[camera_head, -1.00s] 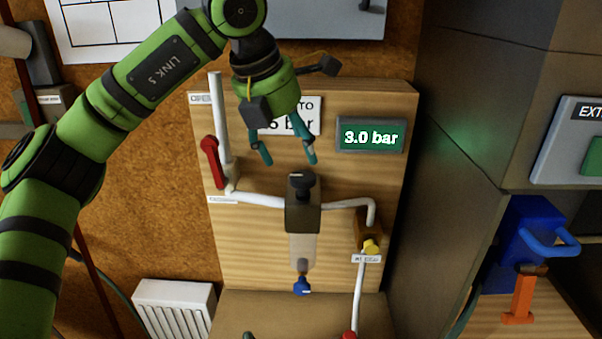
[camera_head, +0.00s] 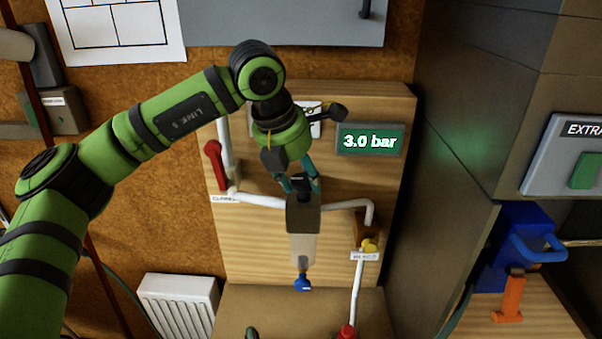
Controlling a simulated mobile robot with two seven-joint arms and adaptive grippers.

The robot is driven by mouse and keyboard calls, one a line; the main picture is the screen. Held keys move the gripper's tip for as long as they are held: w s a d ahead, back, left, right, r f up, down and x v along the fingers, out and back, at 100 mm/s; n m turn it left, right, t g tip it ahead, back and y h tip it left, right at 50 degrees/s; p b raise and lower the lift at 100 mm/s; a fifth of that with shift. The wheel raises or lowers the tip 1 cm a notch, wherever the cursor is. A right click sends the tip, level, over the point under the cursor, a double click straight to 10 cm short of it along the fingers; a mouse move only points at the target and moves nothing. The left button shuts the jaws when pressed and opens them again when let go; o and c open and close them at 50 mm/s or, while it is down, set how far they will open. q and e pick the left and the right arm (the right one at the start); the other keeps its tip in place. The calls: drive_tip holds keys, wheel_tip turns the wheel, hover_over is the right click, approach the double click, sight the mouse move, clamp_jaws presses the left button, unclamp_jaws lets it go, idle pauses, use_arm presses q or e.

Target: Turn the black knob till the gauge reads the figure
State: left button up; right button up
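The black knob (camera_head: 299,182) sits on top of the regulator block (camera_head: 303,217) in the middle of the wooden board. My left gripper (camera_head: 302,188) is over it from above, one teal finger on each side, close against it; it looks shut on the knob. The fingers partly hide the knob. The green gauge display (camera_head: 370,141) to the right reads 3.0 bar. The white figure sign (camera_head: 314,118) behind my gripper is mostly hidden, so its figure is unreadable now. My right gripper is not in view.
A red lever (camera_head: 213,163) is on the pipe left of the knob. A yellow-handled valve (camera_head: 369,246) is lower right and a blue knob (camera_head: 303,283) hangs below the block. A dark cabinet (camera_head: 440,180) stands to the right.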

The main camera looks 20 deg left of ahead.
use_arm(q)
drive_tip(key=shift+w+f+m+b, duration=0.15)
drive_tip(key=shift+m+b, duration=0.35)
drive_tip(key=shift+b, duration=0.25)
drive_tip(key=shift+m+h+b, duration=0.3)
drive_tip(key=shift+m, duration=0.1)
drive_tip(key=shift+r+m+g, duration=0.25)
drive_tip(key=shift+m+g, duration=0.05)
drive_tip(key=shift+m, duration=0.4)
drive_tip(key=shift+r, duration=0.1)
drive_tip(key=o, duration=1.1)
drive_tip(key=shift+o, duration=0.2)
